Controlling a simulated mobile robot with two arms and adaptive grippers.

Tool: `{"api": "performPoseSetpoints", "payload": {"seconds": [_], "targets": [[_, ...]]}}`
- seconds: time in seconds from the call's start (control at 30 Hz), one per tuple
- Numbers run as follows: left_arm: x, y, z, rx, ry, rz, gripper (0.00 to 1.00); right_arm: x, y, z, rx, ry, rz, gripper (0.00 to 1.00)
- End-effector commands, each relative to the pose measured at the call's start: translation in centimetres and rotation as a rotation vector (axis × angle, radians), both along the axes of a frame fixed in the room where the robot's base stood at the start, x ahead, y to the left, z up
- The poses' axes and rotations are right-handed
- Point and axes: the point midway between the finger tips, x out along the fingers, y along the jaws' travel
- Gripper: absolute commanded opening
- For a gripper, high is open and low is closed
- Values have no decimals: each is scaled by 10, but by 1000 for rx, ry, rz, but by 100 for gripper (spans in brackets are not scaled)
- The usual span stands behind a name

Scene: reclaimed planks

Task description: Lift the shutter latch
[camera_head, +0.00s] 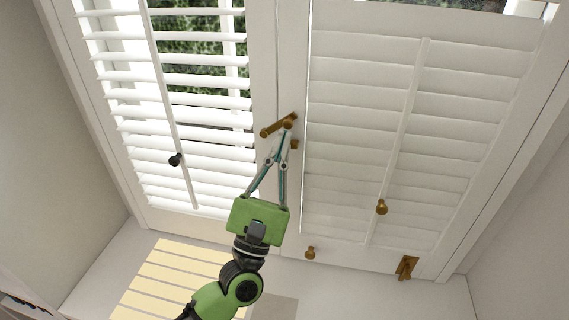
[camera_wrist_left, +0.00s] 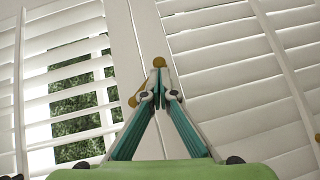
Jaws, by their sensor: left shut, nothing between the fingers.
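The brass shutter latch (camera_head: 270,130) is a short bar on the stiles where the two shutter panels meet. It sits tilted, its right end higher than its left in the head view. Its brass ends also show in the left wrist view (camera_wrist_left: 159,61), partly hidden behind my fingers. A small brass piece (camera_head: 295,144) sits just below it. My left gripper (camera_head: 284,132) points up at the latch, fingertips together and empty, close under the bar's right part. I cannot tell whether they touch it. The fingertips also show in the left wrist view (camera_wrist_left: 160,78). My right gripper is out of view.
The left panel (camera_head: 180,80) has open slats, with greenery behind; the right panel (camera_head: 350,130) has closed slats. A dark knob (camera_head: 175,159), brass knobs (camera_head: 381,207) (camera_head: 310,252) and a brass fitting (camera_head: 406,267) stick out. A pale slatted thing (camera_head: 178,280) lies at the lower left.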

Motion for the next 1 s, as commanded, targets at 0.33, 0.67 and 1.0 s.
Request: {"api": "performPoseSetpoints", "payload": {"seconds": [0.33, 0.67, 1.0], "targets": [[1, 3, 8, -226, 44, 1, 0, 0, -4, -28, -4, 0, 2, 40], [1, 4, 13, -218, 43, 1, 0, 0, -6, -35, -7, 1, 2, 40], [1, 4, 15, -217, 43, 1, 0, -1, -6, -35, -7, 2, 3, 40]]}}
